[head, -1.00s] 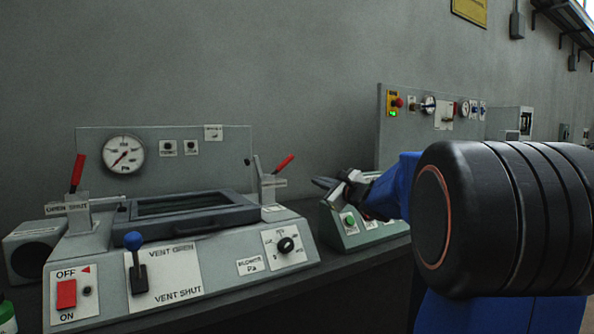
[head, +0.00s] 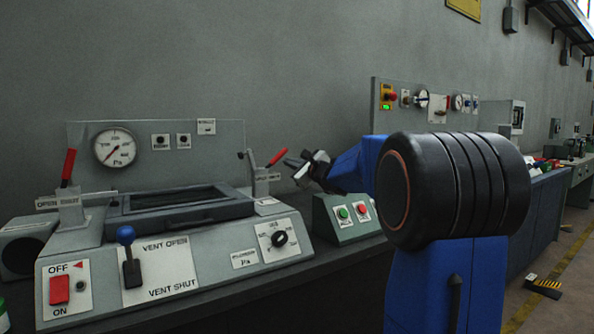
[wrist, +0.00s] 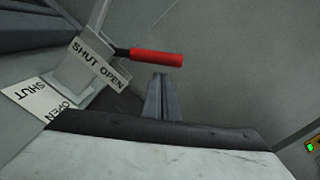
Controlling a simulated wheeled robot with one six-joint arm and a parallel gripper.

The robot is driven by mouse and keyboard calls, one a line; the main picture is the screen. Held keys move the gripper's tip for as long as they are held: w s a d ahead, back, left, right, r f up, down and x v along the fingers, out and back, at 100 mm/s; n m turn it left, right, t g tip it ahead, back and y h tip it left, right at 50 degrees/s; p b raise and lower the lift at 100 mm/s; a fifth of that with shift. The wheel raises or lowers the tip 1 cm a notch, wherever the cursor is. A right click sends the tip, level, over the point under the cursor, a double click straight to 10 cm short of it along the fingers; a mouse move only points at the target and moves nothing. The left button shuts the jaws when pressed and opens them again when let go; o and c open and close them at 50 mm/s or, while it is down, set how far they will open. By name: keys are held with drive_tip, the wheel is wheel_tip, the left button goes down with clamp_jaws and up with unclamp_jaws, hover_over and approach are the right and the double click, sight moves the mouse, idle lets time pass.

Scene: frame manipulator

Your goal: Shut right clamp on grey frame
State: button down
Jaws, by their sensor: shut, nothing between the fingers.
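The grey frame (head: 180,214) lies flat on the sloped console between two clamps. The right clamp (head: 261,182) has a red handle (head: 277,156) that slants up to the right. In the wrist view the red handle (wrist: 157,58) points right, beside a plate (wrist: 97,62) lettered SHUT and OPEN. My gripper (head: 293,162) is just right of the handle in the head view. In the wrist view my gripper's fingers (wrist: 161,96) are together and empty, just below the handle's end. I cannot tell whether they touch it.
The left clamp's red handle (head: 68,167) stands nearly upright. A blue-knobbed vent lever (head: 126,236), a red switch (head: 59,290) and a dial (head: 279,238) sit on the console front. A small box with green and red buttons (head: 343,213) stands below my gripper.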

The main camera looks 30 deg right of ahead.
sight(283, 154)
drive_tip(key=shift+a+r, duration=0.25)
drive_tip(key=shift+r, duration=0.1)
idle(0.3)
drive_tip(key=shift+a+r+n, duration=0.1)
drive_tip(key=shift+r+n, duration=0.15)
drive_tip(key=shift+n, duration=0.15)
drive_tip(key=shift+r, duration=0.1)
drive_tip(key=shift+a+r+n, duration=0.45)
drive_tip(key=shift+r+n, duration=0.25)
drive_tip(key=shift+n, duration=0.4)
drive_tip(key=a+r+n, duration=0.3)
drive_tip(key=a+n, duration=0.5)
drive_tip(key=n, duration=0.2)
drive_tip(key=shift+s+r+g, duration=0.15)
drive_tip(key=shift+r+g, duration=0.15)
